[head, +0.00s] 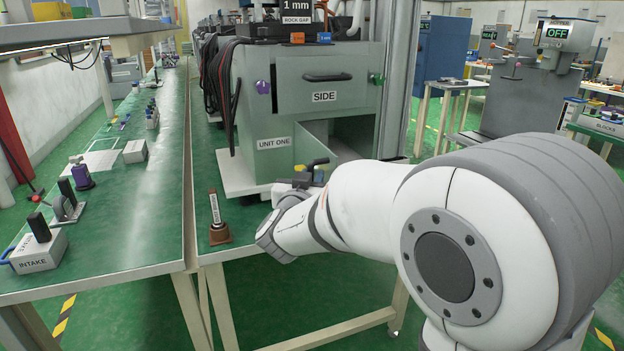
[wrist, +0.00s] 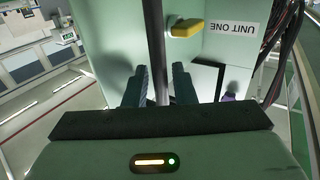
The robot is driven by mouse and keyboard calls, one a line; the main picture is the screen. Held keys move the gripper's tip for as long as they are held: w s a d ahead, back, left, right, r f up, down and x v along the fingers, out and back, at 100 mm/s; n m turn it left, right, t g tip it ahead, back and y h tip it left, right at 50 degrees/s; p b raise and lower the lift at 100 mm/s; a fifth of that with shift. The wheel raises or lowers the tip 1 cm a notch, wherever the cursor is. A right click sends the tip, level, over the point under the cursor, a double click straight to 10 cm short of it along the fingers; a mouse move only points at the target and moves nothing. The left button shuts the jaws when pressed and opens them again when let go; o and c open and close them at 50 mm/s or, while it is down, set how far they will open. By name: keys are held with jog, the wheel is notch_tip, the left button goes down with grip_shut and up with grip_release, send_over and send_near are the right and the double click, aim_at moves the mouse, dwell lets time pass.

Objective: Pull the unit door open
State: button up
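The unit (head: 310,95) is a pale green cabinet with a SIDE label on its upper front and a UNIT ONE label below. The UNIT ONE front (head: 270,150) also shows upside down in the wrist view (wrist: 232,50). Right of it is a dark recess (head: 352,135); I cannot tell if this is the door's opening. My gripper is at the unit's lower front, mostly hidden behind my arm in the head view. In the wrist view my gripper (wrist: 159,88) has its fingers apart. A dark upright strip (wrist: 158,35) shows between them, with narrow gaps beside it; contact is not visible.
Dark cables (head: 222,75) hang at the unit's left. A brown-based post (head: 217,225) stands on the green bench near my arm. The left bench (head: 120,210) carries an INTAKE block (head: 40,250) and small parts.

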jog(key=shift+o, duration=0.4)
jog(key=p+v, duration=0.1)
jog(key=v, duration=0.6)
jog(key=shift+s, duration=0.4)
jog(key=shift+a+r, duration=0.1)
jog(key=shift+a, duration=0.05)
